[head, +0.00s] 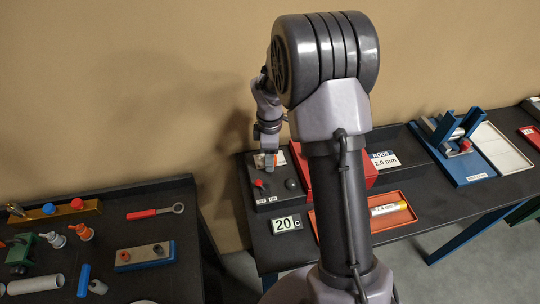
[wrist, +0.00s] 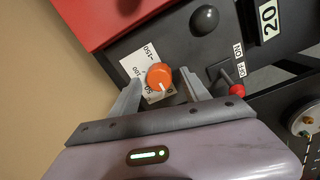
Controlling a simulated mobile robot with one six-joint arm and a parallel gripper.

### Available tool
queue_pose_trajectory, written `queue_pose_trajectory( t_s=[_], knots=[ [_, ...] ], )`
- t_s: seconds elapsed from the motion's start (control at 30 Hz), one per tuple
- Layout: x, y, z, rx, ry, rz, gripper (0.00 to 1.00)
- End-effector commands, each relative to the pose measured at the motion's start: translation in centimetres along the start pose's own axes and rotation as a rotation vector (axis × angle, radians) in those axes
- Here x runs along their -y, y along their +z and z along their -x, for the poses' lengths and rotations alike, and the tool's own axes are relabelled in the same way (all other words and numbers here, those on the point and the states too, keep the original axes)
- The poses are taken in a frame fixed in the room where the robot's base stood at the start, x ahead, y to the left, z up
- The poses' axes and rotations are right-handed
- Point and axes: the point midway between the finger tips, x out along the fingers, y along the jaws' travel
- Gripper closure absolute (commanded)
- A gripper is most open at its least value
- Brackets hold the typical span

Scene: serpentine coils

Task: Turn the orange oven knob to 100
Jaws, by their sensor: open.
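The orange oven knob (wrist: 159,75) sits on a dark control panel in the wrist view, with a white pointer mark towards its lower edge. In the head view my gripper (head: 267,158) is over the panel's back, and the orange knob is mostly hidden there.
A red-tipped ON/OFF switch (wrist: 237,90) stands close to the right finger. A dark round knob (wrist: 205,19) and a display reading 20 (wrist: 268,18) lie beyond. In the head view a red box (head: 378,170) stands right of the panel, and a tool bench (head: 190,238) is at left.

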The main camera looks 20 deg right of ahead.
Motion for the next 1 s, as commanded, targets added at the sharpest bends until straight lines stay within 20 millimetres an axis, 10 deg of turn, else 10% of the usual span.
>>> queue_pose_trajectory(
  t_s=[0.3, 1.0],
  knots=[
    [0.00, 0.00, 0.04, 0.000, 0.000, 0.000, 1.00],
    [-0.15, -0.01, 0.05, 0.012, 0.001, -0.312, 1.00]
  ],
)
